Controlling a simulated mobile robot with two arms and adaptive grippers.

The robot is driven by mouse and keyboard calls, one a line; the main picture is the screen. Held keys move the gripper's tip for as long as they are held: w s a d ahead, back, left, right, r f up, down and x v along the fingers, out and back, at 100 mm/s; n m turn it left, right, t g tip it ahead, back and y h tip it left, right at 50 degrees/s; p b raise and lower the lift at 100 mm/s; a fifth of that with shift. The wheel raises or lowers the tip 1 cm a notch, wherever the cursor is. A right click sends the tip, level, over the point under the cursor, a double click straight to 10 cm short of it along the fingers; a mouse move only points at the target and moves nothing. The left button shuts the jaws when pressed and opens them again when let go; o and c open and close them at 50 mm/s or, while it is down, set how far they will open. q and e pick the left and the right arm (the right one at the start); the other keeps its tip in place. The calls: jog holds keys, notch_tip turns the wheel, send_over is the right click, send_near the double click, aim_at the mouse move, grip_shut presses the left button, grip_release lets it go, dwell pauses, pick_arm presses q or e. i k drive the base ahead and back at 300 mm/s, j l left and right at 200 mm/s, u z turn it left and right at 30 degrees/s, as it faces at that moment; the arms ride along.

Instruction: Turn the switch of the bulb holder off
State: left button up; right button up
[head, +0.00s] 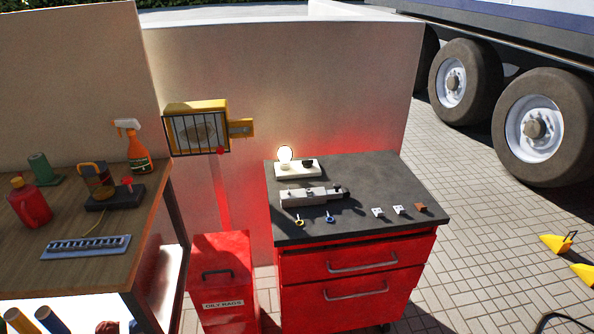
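The bulb holder (314,172) is a small white block near the back left of the dark top of the red cabinet (390,205). A round bulb (285,154) stands at its left end and glows brightly. A small dark part, perhaps the switch (307,163), sits on the holder to the right of the bulb; its exact position is too small to tell. Neither of my grippers shows in the head view.
Two ring-ended pieces lie near the front edge, and small white and brown blocks (421,208) to the right. A cluttered wooden bench (75,262) and a red oily-rags bin (222,270) stand left.

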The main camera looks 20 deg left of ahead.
aim_at(307, 163)
jog(key=i+j, duration=0.15)
jog(key=i, duration=0.15)
jog(key=i+j+u, duration=0.15)
jog(key=i+u, duration=0.65)
jog(key=i+l, duration=0.05)
